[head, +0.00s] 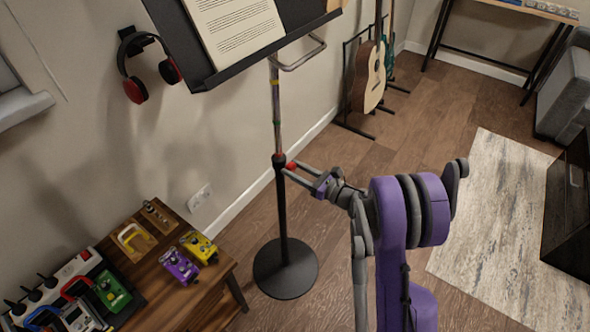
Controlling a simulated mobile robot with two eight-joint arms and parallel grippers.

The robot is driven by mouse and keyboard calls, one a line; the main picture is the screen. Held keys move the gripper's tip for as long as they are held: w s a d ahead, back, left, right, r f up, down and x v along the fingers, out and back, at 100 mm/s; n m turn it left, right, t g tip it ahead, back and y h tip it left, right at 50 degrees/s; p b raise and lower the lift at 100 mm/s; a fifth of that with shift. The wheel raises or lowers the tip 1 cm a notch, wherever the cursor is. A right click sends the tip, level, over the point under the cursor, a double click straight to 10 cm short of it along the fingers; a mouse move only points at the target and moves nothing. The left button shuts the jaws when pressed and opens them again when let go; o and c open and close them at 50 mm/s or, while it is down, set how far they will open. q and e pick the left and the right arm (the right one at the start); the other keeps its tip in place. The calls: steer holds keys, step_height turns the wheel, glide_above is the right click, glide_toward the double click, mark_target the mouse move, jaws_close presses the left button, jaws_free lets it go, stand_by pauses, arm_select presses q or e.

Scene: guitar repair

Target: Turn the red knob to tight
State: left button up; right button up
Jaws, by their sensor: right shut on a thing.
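The music stand (283,215) stands upright on a round dark base, with a sheet of text on its desk at the top. The red knob (291,166) sits at the stand's middle joint, where the shiny upper pole meets the black lower tube. My right gripper (292,170) reaches in from the right and is shut on the red knob, with its fingers on either side. The fingers hide part of the knob, and I cannot tell how tight it is. My left gripper is not in view.
A wooden table (215,277) with several colored pedals stands at the lower left. Red and black headphones (135,90) hang on the wall. An acoustic guitar (368,75) stands behind. A rug (490,220) lies at right; wooden floor around the stand is clear.

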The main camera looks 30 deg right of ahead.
steer(key=shift+m, duration=0.3)
jaws_close()
steer(key=shift+m+b, duration=0.5)
steer(key=shift+m, duration=0.4)
steer(key=m+b, duration=0.1)
steer(key=m, duration=0.2)
steer(key=shift+m, duration=0.3)
steer(key=m+b, duration=0.1)
steer(key=m, duration=0.5)
steer(key=shift+d, duration=0.1)
steer(key=m+b, duration=0.1)
steer(key=m, duration=0.5)
steer(key=shift+f+m, duration=0.1)
steer(key=shift+m, duration=0.2)
steer(key=m, duration=0.6)
steer(key=shift+m+b, duration=0.3)
steer(key=shift+b, duration=0.1)
steer(key=o, duration=1.2)
jaws_free()
